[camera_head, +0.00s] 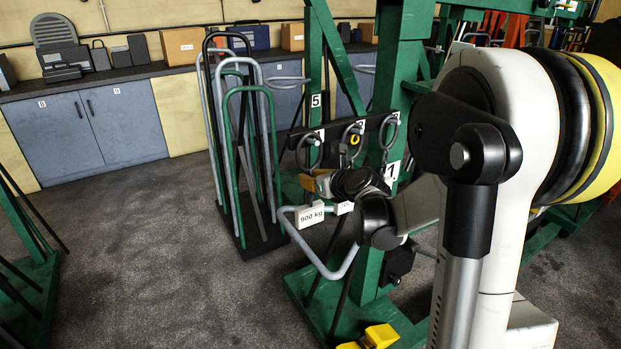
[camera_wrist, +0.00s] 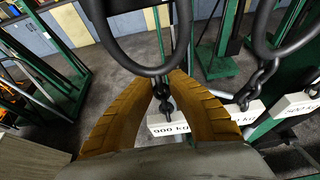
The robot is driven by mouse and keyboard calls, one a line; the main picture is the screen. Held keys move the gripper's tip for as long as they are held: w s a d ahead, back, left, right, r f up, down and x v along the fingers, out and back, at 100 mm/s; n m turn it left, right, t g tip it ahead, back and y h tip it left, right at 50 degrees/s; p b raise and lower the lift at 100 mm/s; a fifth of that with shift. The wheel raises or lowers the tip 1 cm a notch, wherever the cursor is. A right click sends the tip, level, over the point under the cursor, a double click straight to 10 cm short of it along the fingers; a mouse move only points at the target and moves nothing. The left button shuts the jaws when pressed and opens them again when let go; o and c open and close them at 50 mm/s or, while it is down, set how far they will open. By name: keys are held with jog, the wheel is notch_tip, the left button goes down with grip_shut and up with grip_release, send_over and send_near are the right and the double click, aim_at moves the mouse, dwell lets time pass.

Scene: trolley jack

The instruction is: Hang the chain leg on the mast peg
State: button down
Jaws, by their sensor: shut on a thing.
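My gripper (camera_wrist: 160,85) has yellow-brown fingers shut on the chain leg just below its black top ring (camera_wrist: 115,54). Its chain hangs between the fingers with a white 900 kg tag (camera_wrist: 166,124). In the head view my gripper (camera_head: 318,183) is partly hidden by my own wrist, with the ring (camera_head: 299,152) above it and the 900 kg tag (camera_head: 311,216) below. The green mast (camera_head: 404,75) stands behind, with a dark crossbar at ring height. I cannot make out the peg, nor whether the ring is around it.
Another ring with chain (camera_wrist: 255,40) hangs to the right in the wrist view, beside a further tag. A rack of tall hoops (camera_head: 243,160) stands left of the mast. Yellow blocks (camera_head: 372,337) lie at the mast's green base. Open carpet (camera_head: 150,240) spreads to the left.

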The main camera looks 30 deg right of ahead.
jog(key=c, duration=1.3)
grip_release()
jog(key=shift+c, duration=0.2)
jog(key=v, duration=1.2)
jog(key=s+a+f+n+g+y, duration=0.1)
jog(key=s+a+n+g, duration=0.1)
jog(key=s+a+n, duration=0.5)
jog(key=s+a+f+n+g, duration=0.1)
jog(key=s+a+n+g, duration=0.1)
jog(key=a+n, duration=0.8)
jog(key=s+f+n+g, duration=0.1)
jog(key=s+n, duration=0.4)
jog(key=n, duration=0.4)
jog(key=s+a+f+n+g+h, duration=0.1)
jog(key=s+f+n, duration=0.1)
jog(key=s+n, duration=0.3)
jog(key=n, duration=0.4)
jog(key=shift+s+a+n, duration=0.2)
jog(key=shift+s+n, duration=0.1)
jog(key=shift+s, duration=0.05)
